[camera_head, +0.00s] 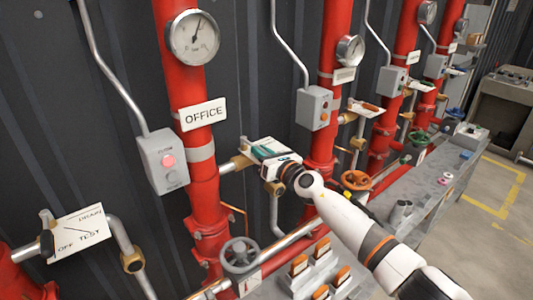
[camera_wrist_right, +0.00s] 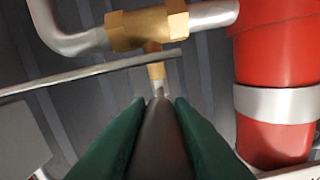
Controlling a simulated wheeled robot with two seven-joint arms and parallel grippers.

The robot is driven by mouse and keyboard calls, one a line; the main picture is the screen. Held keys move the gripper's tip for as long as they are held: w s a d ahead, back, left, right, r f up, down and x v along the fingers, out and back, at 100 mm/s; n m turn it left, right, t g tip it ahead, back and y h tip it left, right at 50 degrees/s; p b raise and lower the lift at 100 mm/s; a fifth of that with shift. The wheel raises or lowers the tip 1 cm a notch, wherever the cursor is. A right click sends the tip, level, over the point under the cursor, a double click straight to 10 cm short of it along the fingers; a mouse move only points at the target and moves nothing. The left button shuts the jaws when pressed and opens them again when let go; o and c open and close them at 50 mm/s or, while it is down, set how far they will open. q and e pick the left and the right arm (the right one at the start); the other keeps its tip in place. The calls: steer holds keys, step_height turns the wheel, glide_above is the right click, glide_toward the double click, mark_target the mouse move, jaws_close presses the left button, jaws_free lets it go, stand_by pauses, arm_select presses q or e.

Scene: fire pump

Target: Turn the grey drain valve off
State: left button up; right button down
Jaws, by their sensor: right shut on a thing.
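The drain valve beside the "OFFICE" riser has a brass body (camera_wrist_right: 146,27) in the right wrist view, with a stem leading down to a dark grey handle (camera_wrist_right: 157,135). My right gripper (camera_wrist_right: 157,108) is shut on this handle, one green finger on each side. In the head view my right gripper (camera_head: 264,150) is at this valve, just right of the red riser, and it hides most of the handle. A brass fitting (camera_head: 238,162) shows left of the gripper. My left gripper is not in view.
A red riser (camera_head: 202,180) with a gauge (camera_head: 193,37) and an "OFFICE" sign (camera_head: 203,115) stands left of the gripper. A grey handwheel (camera_head: 239,256) is below. A sign plate (camera_head: 80,232) is at left. More red risers stand to the right; open floor (camera_head: 495,215) lies beyond.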

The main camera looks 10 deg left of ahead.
steer(key=c, duration=1.4)
jaws_free()
steer(key=shift+a, duration=0.1)
steer(key=shift+o, duration=0.5)
steer(key=shift+s+d+r+p, duration=0.1)
steer(key=shift+d+r+p, duration=0.05)
steer(key=shift+d+p, duration=0.15)
steer(key=p+v, duration=0.6)
steer(key=v, duration=0.5)
steer(key=shift+s, duration=0.3)
steer(key=shift+f, duration=0.2)
